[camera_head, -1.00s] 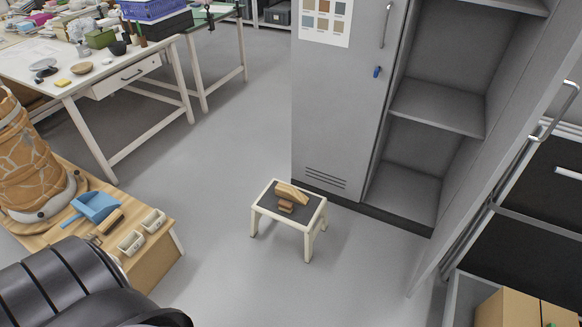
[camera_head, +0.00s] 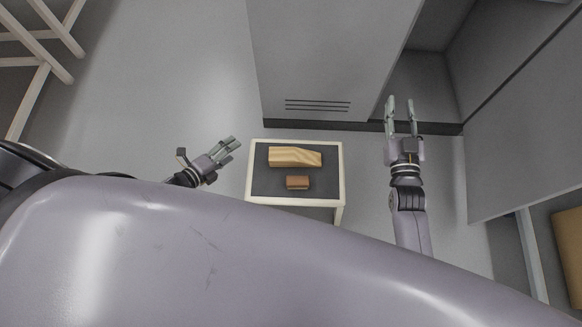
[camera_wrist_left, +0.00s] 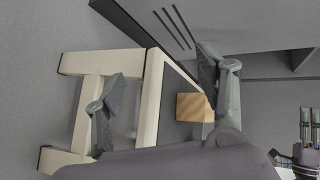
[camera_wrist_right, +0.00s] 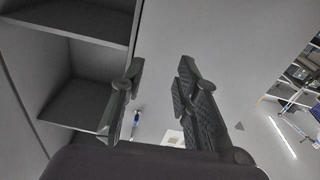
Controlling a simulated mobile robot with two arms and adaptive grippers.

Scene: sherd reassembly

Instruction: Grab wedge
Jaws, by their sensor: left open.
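Two wooden pieces lie apart on the dark top of a small stool (camera_head: 262,185). The larger tan piece (camera_head: 293,157) is long, with a curved, sloping top like a wedge. The smaller brown block (camera_head: 298,183) lies in front of it. A tan wooden end (camera_wrist_left: 190,107) shows in the left wrist view, partly hidden by a finger. My left gripper (camera_head: 235,142) is open and empty, just left of the stool; its fingers also spread in the left wrist view (camera_wrist_left: 155,88). My right gripper (camera_head: 400,100) is open and empty, right of the stool, pointing at the cabinet.
A grey cabinet (camera_head: 330,60) with vent slots stands close behind the stool. Its open shelf bay (camera_head: 428,85) is behind my right gripper. A grey panel (camera_head: 525,130) stands at the right, with a cardboard box (camera_head: 570,240) beyond it.

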